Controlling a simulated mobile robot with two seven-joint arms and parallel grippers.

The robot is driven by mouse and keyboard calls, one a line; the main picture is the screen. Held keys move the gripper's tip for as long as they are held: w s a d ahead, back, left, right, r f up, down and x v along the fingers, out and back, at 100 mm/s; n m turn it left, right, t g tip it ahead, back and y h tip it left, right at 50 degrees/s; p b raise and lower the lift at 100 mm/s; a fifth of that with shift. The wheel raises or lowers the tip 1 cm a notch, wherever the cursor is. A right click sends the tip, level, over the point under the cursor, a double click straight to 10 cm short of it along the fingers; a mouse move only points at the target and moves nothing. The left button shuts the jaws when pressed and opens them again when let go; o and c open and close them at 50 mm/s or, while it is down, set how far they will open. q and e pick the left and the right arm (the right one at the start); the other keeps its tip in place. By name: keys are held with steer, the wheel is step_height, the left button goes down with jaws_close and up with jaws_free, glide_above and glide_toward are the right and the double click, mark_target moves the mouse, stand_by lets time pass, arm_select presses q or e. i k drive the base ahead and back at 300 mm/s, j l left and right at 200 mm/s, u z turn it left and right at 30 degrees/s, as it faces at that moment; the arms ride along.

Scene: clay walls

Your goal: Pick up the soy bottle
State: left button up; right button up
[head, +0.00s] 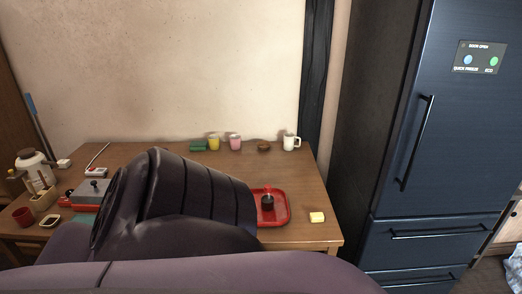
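The soy bottle (267,202), small and dark with a red top, stands upright on a red tray (284,219) on the wooden table. The tray's left part is hidden behind my large dark arm link, which crosses the foreground close to the bottle in the picture. Neither of my grippers shows in the head view, so I cannot see what they hold.
A yellow block (317,217) lies right of the tray. A white mug (291,142), a brown bowl (263,147), a pink cup (235,142), a yellow cup (213,142) and a green sponge (198,146) line the back. A dark fridge (400,150) stands right.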

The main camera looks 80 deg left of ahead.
mark_target(266, 198)
steer(key=u, duration=2.4)
